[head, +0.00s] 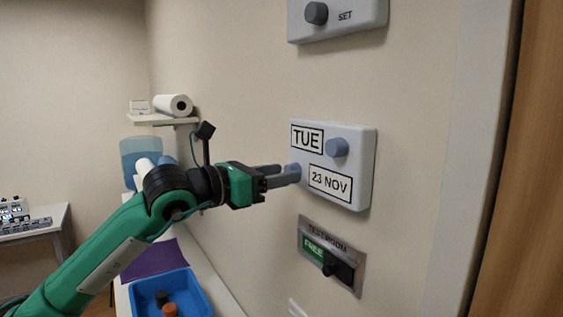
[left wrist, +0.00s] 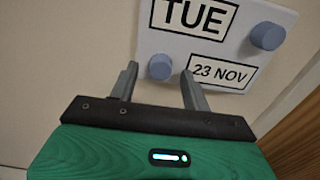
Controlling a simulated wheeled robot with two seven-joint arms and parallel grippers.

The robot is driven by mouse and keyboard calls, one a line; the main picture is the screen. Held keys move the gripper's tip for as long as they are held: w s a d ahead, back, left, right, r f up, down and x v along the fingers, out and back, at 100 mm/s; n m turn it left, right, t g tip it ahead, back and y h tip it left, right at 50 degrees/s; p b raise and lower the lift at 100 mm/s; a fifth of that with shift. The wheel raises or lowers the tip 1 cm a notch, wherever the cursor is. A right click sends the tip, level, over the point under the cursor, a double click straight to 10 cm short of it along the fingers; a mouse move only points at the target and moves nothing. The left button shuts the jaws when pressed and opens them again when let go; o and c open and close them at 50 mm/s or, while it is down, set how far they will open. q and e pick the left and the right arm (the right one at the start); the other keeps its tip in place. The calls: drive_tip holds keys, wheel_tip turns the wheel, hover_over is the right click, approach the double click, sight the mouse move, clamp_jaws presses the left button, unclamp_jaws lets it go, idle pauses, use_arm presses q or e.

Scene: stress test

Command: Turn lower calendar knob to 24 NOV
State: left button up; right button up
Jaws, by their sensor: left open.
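The calendar box (head: 361,143) is a pale grey panel on the wall, with a "TUE" window above and a "23 NOV" window (head: 331,183) below. Its upper knob (head: 337,147) is blue-grey, at the right of "TUE". The lower knob (head: 293,169) is at the left of "23 NOV", partly hidden by my fingers in the head view. It shows clear in the left wrist view (left wrist: 160,67). My left gripper (head: 284,174) is open, its two fingers either side of the lower knob's line. I cannot tell whether they touch it. My right gripper is not in view.
A "SET" box (head: 345,17) with a dark knob is above the calendar. A "TEST ROOM" slider sign reading "FREE" (head: 313,247) is below. A wooden door (head: 520,200) is at the right. A blue tray (head: 194,291) stands on the counter at lower left.

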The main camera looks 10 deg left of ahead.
use_arm(q)
drive_tip(key=shift+w+d, duration=0.4)
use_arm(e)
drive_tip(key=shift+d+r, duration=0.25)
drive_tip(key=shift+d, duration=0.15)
use_arm(q)
drive_tip(key=c, duration=1)
drive_tip(key=shift+m+b, duration=3.9)
drive_tip(key=shift+b, duration=1.1)
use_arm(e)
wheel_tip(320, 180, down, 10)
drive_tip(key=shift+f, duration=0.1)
use_arm(q)
drive_tip(key=shift+r, duration=0.1)
